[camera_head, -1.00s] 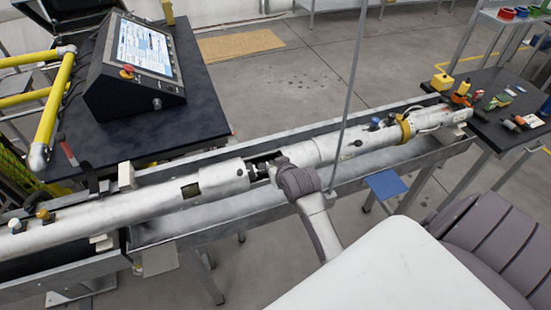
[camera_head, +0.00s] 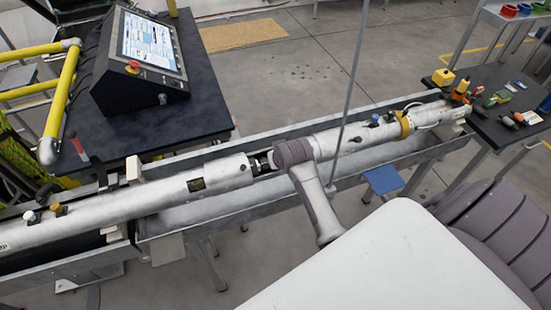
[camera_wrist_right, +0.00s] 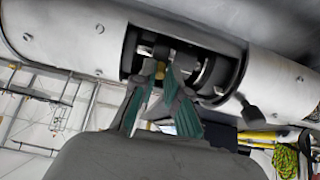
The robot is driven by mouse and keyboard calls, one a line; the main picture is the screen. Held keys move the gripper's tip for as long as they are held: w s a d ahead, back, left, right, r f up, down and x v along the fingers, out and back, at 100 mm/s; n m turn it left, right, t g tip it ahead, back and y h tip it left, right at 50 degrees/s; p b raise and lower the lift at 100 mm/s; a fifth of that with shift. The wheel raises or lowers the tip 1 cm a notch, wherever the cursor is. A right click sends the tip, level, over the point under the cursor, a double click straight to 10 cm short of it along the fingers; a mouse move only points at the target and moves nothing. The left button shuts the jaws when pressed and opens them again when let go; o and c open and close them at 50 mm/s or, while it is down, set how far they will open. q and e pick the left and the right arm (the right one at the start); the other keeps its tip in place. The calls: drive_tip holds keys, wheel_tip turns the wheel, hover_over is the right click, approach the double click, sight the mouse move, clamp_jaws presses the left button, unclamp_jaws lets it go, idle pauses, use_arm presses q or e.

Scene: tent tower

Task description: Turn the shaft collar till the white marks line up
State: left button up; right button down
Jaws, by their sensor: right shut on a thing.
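A long white tube (camera_head: 130,195) lies in a metal trough. It has an opening where dark shaft parts (camera_head: 262,162) show. In the right wrist view, the shaft collar (camera_wrist_right: 187,68) is among the dark and metallic rings inside that opening. My right gripper (camera_wrist_right: 158,77) reaches into the opening, its green-sided fingers closed on a part of the collar, with a small brass-coloured piece between the tips. In the head view my right wrist covers the fingers and part of the opening. I cannot make out the white marks. My left gripper is not in view.
A black console with a screen (camera_head: 150,47) stands on a dark table behind the tube. A thin grey pole (camera_head: 350,100) rises by the tube. The trough's edge (camera_head: 210,150) runs close along it. Small tools and yellow blocks lie on the right table (camera_head: 490,120).

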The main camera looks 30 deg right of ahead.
drive_tip(key=c, duration=1.2)
unclamp_jaws()
drive_tip(key=v, duration=1.2)
